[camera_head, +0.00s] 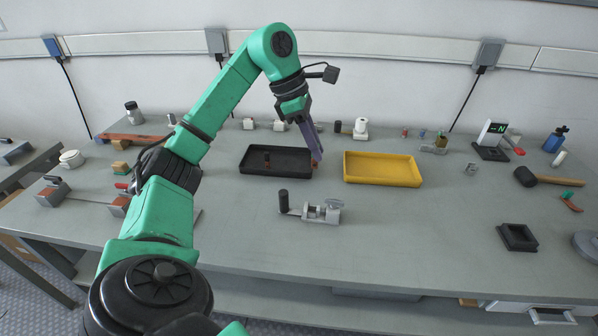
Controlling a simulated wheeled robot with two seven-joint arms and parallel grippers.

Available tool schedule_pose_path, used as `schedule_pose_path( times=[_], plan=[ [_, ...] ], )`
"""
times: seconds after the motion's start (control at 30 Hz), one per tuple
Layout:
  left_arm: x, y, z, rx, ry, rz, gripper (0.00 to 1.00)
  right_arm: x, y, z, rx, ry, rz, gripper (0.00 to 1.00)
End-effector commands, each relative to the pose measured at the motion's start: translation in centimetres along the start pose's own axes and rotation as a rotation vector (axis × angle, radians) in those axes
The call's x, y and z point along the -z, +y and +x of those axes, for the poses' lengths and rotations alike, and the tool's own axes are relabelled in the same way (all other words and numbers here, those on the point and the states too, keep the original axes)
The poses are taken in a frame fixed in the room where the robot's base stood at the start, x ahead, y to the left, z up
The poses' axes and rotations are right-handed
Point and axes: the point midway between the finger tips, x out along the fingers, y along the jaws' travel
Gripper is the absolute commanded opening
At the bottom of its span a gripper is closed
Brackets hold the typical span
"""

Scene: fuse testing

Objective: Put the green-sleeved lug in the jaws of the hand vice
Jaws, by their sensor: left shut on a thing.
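The hand vice (329,212), a grey metal tool with a black upright handle at its left end, lies on the bench in front of the trays. My left gripper (315,157) points down between the black tray and the yellow tray, behind the vice. Its long purple fingers are shut on a small copper-orange piece (316,164), mostly hidden by the fingertips. I cannot tell whether this piece has a green sleeve. A small orange-red piece with a green end (571,202) lies at the far right of the bench. My right gripper is not in view.
A black tray (247,171) holds small reddish-brown pieces; a yellow tray (381,182) looks empty. A mallet (545,179), a dark square holder (517,237) and a small display stand (492,142) are at right. The bench around the vice is clear.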

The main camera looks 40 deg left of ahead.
Motion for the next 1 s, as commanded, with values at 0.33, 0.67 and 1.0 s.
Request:
schedule_pose_path(
  times=[0.33, 0.67, 1.0],
  plan=[
    [4.3, -0.1, 10.3, 0.002, 0.002, -0.003, 0.0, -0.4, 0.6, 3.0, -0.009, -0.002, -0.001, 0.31],
    [6.0, 0.0, 14.5, 0.0, -0.001, -0.001, 0.0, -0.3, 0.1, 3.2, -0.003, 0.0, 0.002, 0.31],
    [6.2, 0.0, 14.8, -0.002, -0.001, -0.001, 0.31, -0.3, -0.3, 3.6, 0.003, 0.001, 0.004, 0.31]
  ],
)
